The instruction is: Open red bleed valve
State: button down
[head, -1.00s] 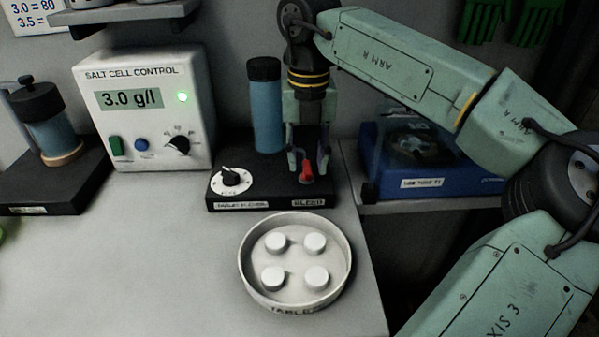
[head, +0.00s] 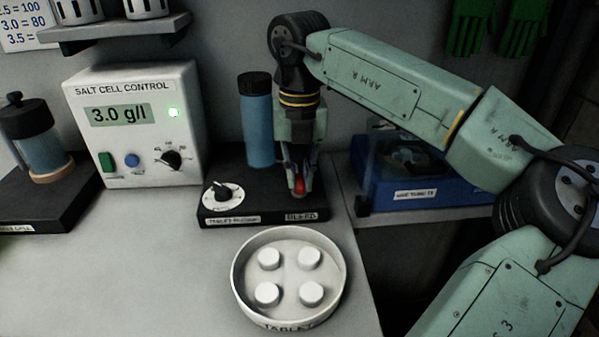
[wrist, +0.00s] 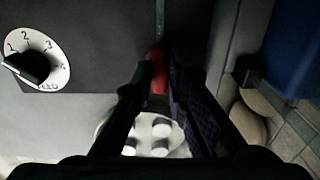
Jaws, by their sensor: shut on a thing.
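The red bleed valve (head: 299,187) is a small red handle at the right end of the black base (head: 262,212) in the head view. My gripper (head: 299,184) points down over it, with its fingers shut on the handle. In the wrist view the red valve (wrist: 159,72) shows between the dark fingers of my gripper (wrist: 160,85). The fingers hide part of the handle, so its exact angle is hard to tell. A label sits on the base's front edge below the valve.
A blue cylinder (head: 257,125) stands close behind my gripper. A white dial (head: 222,196) is on the base's left. A round tray (head: 238,290) with several white tablets is in front. The salt cell control box (head: 190,110) is left, a blue crate (head: 425,188) right.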

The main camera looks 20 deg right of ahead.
jog(key=shift+n, duration=0.3)
jog(key=n, duration=0.3)
jog(key=shift+n, duration=0.4)
jog(key=n, duration=0.4)
jog(key=shift+n, duration=0.3)
jog(key=n, duration=0.4)
jog(key=shift+n, duration=2.4)
jog(key=c, duration=1.6)
grip_release()
